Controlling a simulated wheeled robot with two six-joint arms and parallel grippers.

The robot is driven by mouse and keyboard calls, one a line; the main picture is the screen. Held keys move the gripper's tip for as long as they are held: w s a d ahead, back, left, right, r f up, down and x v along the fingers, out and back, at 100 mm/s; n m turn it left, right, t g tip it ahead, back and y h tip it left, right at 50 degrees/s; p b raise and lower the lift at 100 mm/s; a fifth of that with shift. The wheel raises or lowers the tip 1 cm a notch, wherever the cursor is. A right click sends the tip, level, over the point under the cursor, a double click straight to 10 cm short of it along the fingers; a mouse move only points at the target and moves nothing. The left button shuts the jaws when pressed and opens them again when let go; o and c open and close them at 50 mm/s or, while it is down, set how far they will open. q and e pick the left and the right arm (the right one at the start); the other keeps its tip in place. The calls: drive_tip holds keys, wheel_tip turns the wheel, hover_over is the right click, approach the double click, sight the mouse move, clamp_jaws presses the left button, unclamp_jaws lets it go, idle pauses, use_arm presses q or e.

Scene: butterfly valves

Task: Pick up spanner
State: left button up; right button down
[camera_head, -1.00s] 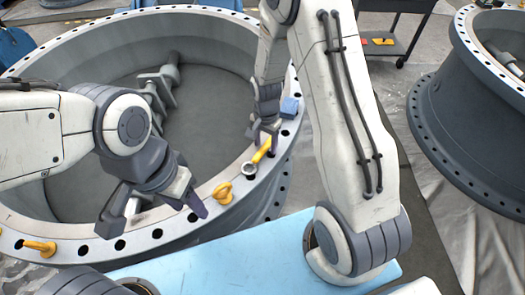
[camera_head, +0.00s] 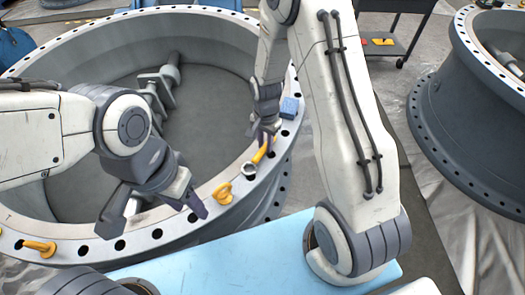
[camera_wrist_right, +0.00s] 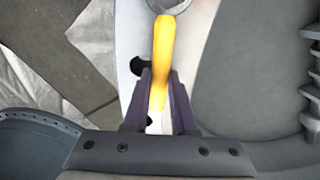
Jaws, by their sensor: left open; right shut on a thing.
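The spanner (camera_head: 260,152) has a yellow handle and a grey ring end, and lies over the flange rim (camera_head: 225,196) of the large grey valve in the head view. My right gripper (camera_head: 262,133) is shut on its handle. In the right wrist view the yellow handle of the spanner (camera_wrist_right: 163,55) runs up between the two dark fingers of my right gripper (camera_wrist_right: 160,98), with the ring end at the top edge. I cannot tell whether the spanner touches the rim. My left gripper (camera_head: 153,212) is open and empty above the near left of the rim.
A small blue block (camera_head: 289,107) sits on the rim near my right gripper. A second valve (camera_head: 470,120) stands at the right, and a dark cart (camera_head: 385,40) behind.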

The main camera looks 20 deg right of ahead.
sight(265, 145)
drive_tip(key=shift+r, duration=0.1)
idle(0.8)
drive_tip(key=shift+r, duration=0.65)
wheel_tip(265, 145, up, 3)
drive_tip(key=shift+w+r, duration=0.1)
drive_tip(key=s+d+r, duration=0.2)
drive_tip(key=s+r, duration=0.1)
drive_tip(key=s, duration=0.2)
drive_tip(key=s+d+r+p, duration=0.1)
drive_tip(key=s+d+r, duration=0.1)
drive_tip(key=s, duration=0.4)
drive_tip(key=shift+d+r, duration=0.3)
drive_tip(key=shift+r, duration=0.35)
drive_tip(key=c, duration=1.3)
unclamp_jaws()
clamp_jaws()
drive_tip(key=shift+w, duration=0.1)
